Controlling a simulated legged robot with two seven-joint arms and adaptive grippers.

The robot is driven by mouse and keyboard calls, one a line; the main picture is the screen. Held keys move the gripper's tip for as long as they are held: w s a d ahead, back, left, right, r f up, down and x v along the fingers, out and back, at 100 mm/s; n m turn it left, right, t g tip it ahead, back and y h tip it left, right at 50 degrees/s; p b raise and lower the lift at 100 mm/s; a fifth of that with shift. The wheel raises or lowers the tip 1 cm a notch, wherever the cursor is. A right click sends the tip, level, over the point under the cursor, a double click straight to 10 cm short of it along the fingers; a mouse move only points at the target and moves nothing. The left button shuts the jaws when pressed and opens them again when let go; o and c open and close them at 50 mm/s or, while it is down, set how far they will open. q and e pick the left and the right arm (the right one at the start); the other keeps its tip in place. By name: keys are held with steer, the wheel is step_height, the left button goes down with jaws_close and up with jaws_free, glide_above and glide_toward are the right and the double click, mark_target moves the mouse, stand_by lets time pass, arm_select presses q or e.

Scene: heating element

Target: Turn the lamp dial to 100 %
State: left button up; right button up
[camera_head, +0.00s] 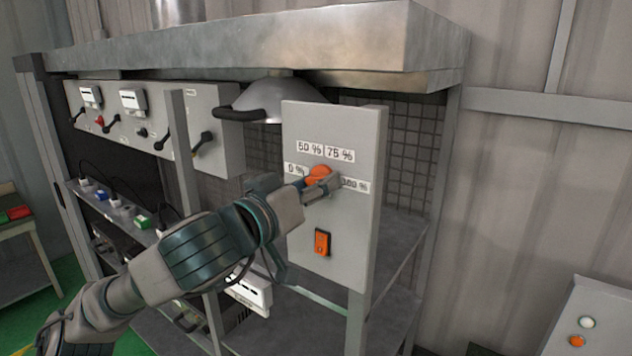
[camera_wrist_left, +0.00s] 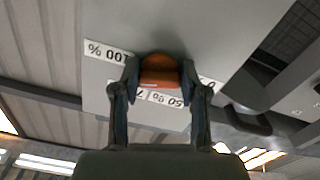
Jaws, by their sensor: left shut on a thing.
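The orange lamp dial (camera_head: 319,174) sits on a grey panel (camera_head: 337,130) with labels for 0 %, 50 %, 75 % and 100 % around it. My left gripper (camera_head: 322,184) is at the dial, shut on it, and partly covers it and the 0 % and 100 % labels. In the left wrist view the dial (camera_wrist_left: 159,70) lies between the two fingers of the left gripper (camera_wrist_left: 160,75). The labels appear upside down there, with 100 % (camera_wrist_left: 108,52) at the left. Which mark the dial points to cannot be told. My right gripper is not in view.
An orange rocker switch (camera_head: 322,242) is below the dial on the same panel. A lamp hood (camera_head: 283,100) with a dark handle is behind the panel at left. Grey boxes with black levers (camera_head: 205,140) stand further left. A control box (camera_head: 590,325) is at lower right.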

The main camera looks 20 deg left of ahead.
arm_select(q)
steer(key=shift+w+f+m+p, duration=0.15)
steer(key=shift+m+p, duration=0.25)
steer(key=shift+m, duration=1.3)
steer(key=shift+a, duration=0.1)
steer(key=o, duration=1.2)
steer(key=shift+c, duration=0.2)
steer(key=shift+a, duration=0.1)
steer(key=v, duration=1.2)
